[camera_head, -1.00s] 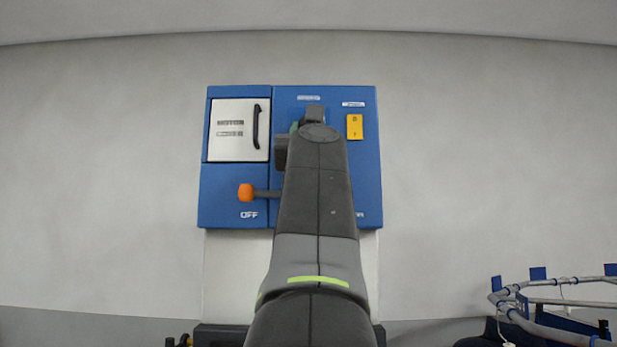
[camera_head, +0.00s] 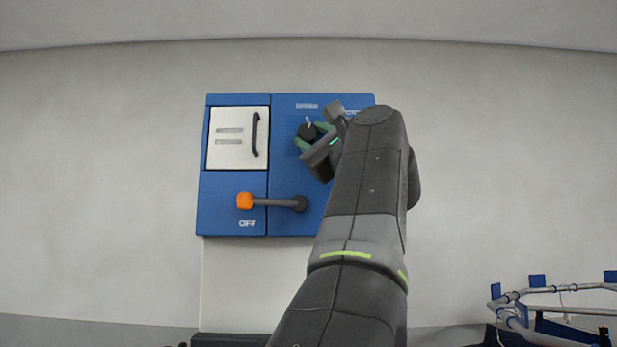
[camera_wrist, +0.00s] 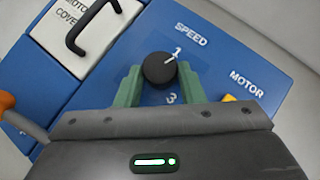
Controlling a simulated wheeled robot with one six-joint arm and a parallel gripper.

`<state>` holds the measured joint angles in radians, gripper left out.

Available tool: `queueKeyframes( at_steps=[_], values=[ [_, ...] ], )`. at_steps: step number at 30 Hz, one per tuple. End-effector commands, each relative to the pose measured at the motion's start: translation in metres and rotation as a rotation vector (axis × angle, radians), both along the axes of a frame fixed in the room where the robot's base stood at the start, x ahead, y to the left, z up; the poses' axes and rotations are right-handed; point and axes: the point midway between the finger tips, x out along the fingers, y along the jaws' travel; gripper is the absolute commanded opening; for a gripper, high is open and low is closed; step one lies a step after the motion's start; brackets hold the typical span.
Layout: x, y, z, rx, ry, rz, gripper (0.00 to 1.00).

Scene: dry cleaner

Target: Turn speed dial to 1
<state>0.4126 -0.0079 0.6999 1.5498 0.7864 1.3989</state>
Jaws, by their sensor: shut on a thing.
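The black speed dial (camera_wrist: 157,69) sits on the blue panel below the word SPEED in the wrist view. Its white pointer mark is at the upper right of the knob and points toward the 1. A 3 shows below the dial; any other number is hidden. My gripper (camera_wrist: 159,78) is shut on the dial, with a green finger on each side of it. In the head view the dial (camera_head: 307,132) shows at the upper middle of the panel, with my gripper (camera_head: 314,138) reaching it from the lower right, tilted.
A white motor cover (camera_head: 233,150) with a black handle is left of the dial. A lever (camera_head: 285,202) with an orange knob lies below it, pointing left at OFF. The yellow motor part (camera_wrist: 236,100) is mostly hidden by my gripper. A blue-and-grey rack (camera_head: 555,315) stands at lower right.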

Motion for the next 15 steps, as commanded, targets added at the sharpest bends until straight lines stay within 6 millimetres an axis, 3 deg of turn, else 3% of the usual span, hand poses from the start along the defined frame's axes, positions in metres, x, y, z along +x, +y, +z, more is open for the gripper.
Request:
queueKeyframes(
  at_steps=[15],
  values=[
    [0.0009,-0.0044,0.0058,-0.305,0.002,-0.001,0.12]
  ],
)
